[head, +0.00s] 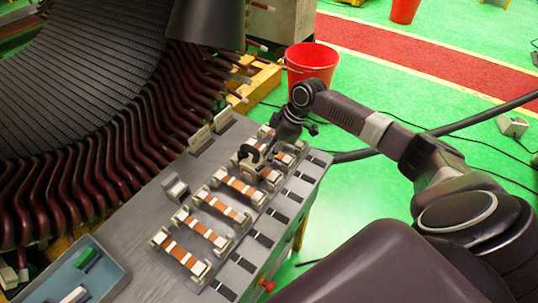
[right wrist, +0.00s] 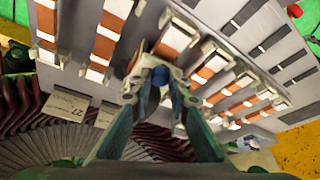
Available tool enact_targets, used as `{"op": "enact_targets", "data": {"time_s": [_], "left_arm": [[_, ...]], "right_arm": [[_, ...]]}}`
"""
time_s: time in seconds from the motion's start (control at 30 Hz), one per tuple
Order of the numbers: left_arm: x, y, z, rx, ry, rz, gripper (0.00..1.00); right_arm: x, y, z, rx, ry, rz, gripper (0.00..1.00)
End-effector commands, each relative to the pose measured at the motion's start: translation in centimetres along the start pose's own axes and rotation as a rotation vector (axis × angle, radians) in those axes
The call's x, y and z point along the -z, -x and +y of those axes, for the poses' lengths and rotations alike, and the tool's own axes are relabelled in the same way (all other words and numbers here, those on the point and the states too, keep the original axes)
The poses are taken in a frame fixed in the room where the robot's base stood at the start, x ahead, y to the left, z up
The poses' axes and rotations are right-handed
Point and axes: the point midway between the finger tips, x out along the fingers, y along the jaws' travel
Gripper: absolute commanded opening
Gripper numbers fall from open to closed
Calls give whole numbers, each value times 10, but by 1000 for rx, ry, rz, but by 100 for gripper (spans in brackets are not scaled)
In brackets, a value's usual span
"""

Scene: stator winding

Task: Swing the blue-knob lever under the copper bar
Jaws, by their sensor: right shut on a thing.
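Several copper bars with white bands lie in a row of holders on the grey bench; one copper bar (head: 240,188) is just in front of my right gripper (head: 251,157). The bars show large in the right wrist view, one copper bar (right wrist: 174,39) just beyond the fingertips. The blue knob (right wrist: 160,72) of the lever sits between the fingertips of my right gripper (right wrist: 161,80), which is shut on it. The lever below the knob is mostly hidden by the fingers. In the head view the gripper hides the knob. My left gripper is not in view.
The large stator with dark red coils (head: 100,165) stands left of the bench (head: 150,222). A blue tray (head: 122,276) with small parts is at the bench's near left end. A red bucket (head: 312,68) stands on the green floor behind. Small dark pads line the bench's right edge.

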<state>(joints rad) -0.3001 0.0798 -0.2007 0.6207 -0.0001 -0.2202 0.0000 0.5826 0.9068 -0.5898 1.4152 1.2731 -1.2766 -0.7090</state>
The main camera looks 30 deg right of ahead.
Motion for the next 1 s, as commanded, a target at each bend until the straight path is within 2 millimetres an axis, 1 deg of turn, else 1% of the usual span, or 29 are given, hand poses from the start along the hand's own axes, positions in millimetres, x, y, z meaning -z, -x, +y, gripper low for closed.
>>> {"op": "enact_targets", "data": {"time_s": [0.13, 0.17, 0.3, 0.57, 0.67, 0.77, 1.0], "left_arm": [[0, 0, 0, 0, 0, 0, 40], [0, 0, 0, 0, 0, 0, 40], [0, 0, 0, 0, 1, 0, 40], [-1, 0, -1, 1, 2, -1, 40], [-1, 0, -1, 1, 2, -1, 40], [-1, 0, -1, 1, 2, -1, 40], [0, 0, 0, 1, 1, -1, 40]], "right_arm": [[1, 1, 0, -2, 0, 2, 0], [1, 1, 0, -2, 0, 2, 20], [0, 0, 0, -1, -1, 1, 34], [0, 1, 0, -1, -1, 0, 34], [0, 6, 1, -2, -1, 0, 34], [0, 20, 1, -4, 0, 0, 34], [0, 72, 1, -5, 1, 0, 34]]}}
